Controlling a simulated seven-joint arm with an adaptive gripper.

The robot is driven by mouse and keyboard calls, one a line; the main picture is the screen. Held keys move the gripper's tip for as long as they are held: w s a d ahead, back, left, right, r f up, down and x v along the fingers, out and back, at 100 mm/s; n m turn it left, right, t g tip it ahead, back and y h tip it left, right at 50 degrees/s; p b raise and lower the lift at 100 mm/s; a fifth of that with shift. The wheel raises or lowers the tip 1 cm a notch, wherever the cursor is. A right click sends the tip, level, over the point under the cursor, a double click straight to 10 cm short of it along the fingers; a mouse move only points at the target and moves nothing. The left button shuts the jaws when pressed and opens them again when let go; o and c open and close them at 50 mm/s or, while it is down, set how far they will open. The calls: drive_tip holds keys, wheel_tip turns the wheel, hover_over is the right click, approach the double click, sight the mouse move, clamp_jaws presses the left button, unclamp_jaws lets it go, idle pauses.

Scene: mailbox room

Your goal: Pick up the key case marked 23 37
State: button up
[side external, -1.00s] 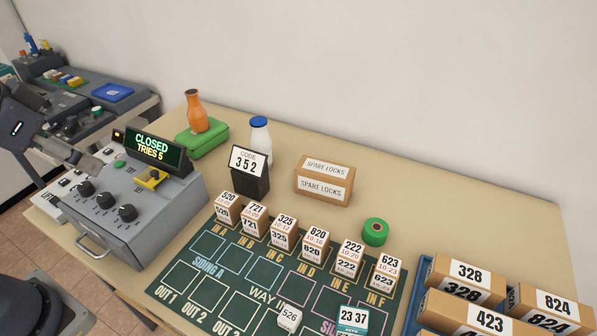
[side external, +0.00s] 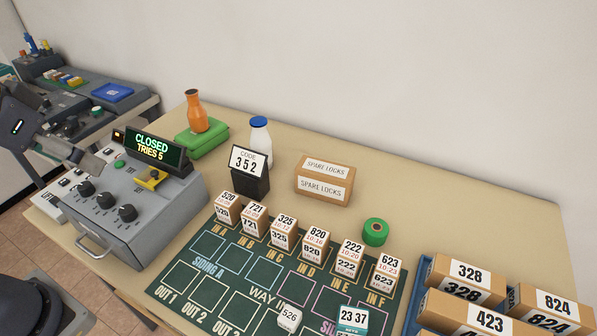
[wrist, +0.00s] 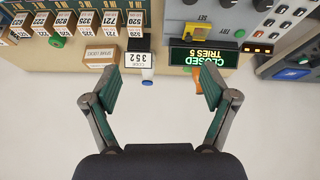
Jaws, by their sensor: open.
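The key case marked 23 37 (side external: 352,319) is a small teal and white block. It sits on the green board (side external: 233,284) near the bottom edge of the side external view, its lower part cut off by the frame. It cannot be made out in the wrist view. My gripper (wrist: 160,88) shows in the wrist view with its two fingers spread wide and nothing between them. The fingers lie over the pale wall area, away from the key case. In the side external view the fingertips are not clearly seen.
Several numbered boxes (side external: 316,243) stand in a row on the board. A small block marked 526 (side external: 288,318) is left of the key case. A blue tray (side external: 424,280) of larger boxes stands right. A grey control box (side external: 130,205) reading CLOSED, TRIES 5 stands left.

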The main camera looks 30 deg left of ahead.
drive_tip(key=w+d+r+n+h, duration=0.1)
drive_tip(key=w+d+r+n, duration=0.4)
drive_tip(key=w+d+r, duration=0.35)
drive_tip(key=w+d+f+g, duration=0.3)
drive_tip(key=w+d, duration=0.6)
drive_tip(key=d, duration=0.4)
drive_tip(key=m+g, duration=0.4)
hover_over(354, 317)
drive_tip(key=w, duration=0.2)
wheel_tip(354, 317, down, 18)
drive_tip(key=shift+y, duration=0.4)
drive_tip(key=f, duration=0.3)
drive_tip(key=s+f, duration=0.1)
drive_tip(key=f, duration=0.6)
drive_tip(key=shift+s+a, duration=0.25)
drive_tip(key=shift+a, duration=0.05)
drive_tip(key=f, duration=0.5)
drive_tip(key=shift+s+d+f, duration=0.3)
drive_tip(key=shift+s+d, duration=0.05)
drive_tip(key=shift+s, duration=0.05)
